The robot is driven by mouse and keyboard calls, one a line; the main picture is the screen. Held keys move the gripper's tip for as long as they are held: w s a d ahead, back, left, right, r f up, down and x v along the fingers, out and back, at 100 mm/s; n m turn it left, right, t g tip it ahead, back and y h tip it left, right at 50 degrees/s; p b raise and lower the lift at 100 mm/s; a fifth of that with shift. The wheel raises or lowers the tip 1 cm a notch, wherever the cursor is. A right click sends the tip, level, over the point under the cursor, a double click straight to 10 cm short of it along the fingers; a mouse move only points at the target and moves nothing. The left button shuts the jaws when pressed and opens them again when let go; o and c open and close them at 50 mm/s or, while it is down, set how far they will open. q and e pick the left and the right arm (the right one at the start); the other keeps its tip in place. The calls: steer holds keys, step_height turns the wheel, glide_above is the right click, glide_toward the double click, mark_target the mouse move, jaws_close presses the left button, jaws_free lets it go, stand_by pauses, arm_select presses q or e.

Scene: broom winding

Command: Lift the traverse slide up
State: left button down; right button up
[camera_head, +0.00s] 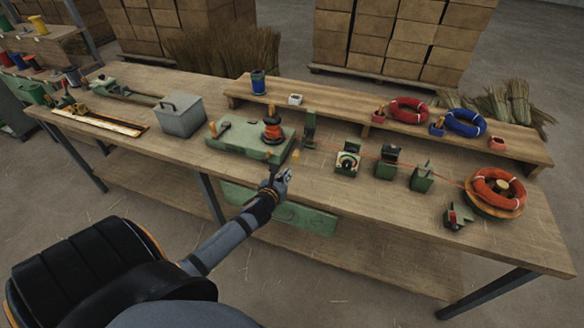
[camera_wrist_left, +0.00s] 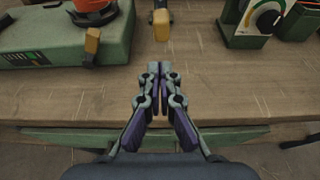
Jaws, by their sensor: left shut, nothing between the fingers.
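A green upright piece (camera_head: 309,128), which looks like the traverse slide, stands at the right end of a green winding machine (camera_head: 240,142). A small yellow handle (camera_head: 295,155) shows at its foot; in the left wrist view the yellow handle (camera_wrist_left: 162,24) is straight ahead of the fingertips. I cannot tell how the handle joins the slide. My left gripper (camera_head: 286,174) is shut and empty at the bench's front edge, short of the yellow handle and apart from it. Its closed fingers show in the left wrist view (camera_wrist_left: 160,72). My right gripper is not in view.
A second yellow lever (camera_wrist_left: 92,42) is on the machine's front, left of the fingers. A dial unit (camera_head: 347,162) and other green blocks stand to the right, with a red line running to a red coil (camera_head: 497,188). A grey box (camera_head: 181,116) stands left.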

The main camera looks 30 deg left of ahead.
mark_target(294, 157)
arm_select(q)
steer(key=x, duration=0.6)
steer(key=shift+w+f, duration=0.1)
steer(key=shift+w, duration=0.1)
step_height(294, 157, up, 4)
steer(key=p, duration=0.5)
steer(key=shift+w, duration=0.1)
